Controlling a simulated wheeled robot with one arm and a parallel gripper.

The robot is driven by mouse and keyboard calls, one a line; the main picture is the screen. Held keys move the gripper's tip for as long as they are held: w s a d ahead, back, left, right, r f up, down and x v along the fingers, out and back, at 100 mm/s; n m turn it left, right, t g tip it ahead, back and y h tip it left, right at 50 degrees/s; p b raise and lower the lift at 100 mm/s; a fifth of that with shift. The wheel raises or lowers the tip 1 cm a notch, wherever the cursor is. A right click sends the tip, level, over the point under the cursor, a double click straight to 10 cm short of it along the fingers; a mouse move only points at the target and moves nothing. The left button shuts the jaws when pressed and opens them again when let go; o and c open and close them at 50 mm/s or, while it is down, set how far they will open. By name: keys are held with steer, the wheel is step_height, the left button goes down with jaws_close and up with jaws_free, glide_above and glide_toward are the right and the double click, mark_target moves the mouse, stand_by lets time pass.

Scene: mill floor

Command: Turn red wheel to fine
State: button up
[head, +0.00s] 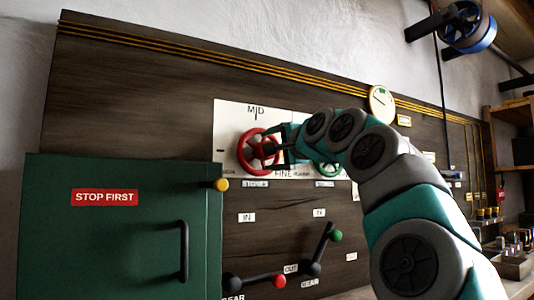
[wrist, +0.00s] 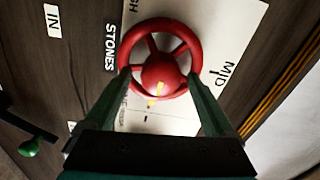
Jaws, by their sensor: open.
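The red wheel (head: 242,157) is mounted on a white dial plate (head: 228,118) on the dark wooden panel. The plate reads MID above the wheel and FINE below it. In the wrist view, the red wheel (wrist: 160,25) has spokes, a round hub and a small yellow mark near the hub. My gripper (head: 272,149) is at the front of the wheel. In the wrist view, my gripper (wrist: 160,76) is open, with its fingertips on either side of the hub, over the lower rim. I cannot tell whether they touch it.
A green wheel (head: 329,183) shows partly behind my arm. Below are levers with a red knob (head: 279,281) and a green knob (head: 337,236). A green cabinet (head: 120,245) with a STOP FIRST sign stands at left. A gauge (head: 381,104) hangs above my arm.

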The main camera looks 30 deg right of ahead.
steer(key=s, duration=0.5)
steer(key=shift+s+d+b, duration=0.1)
steer(key=shift+s+b, duration=0.05)
steer(key=shift+b, duration=0.2)
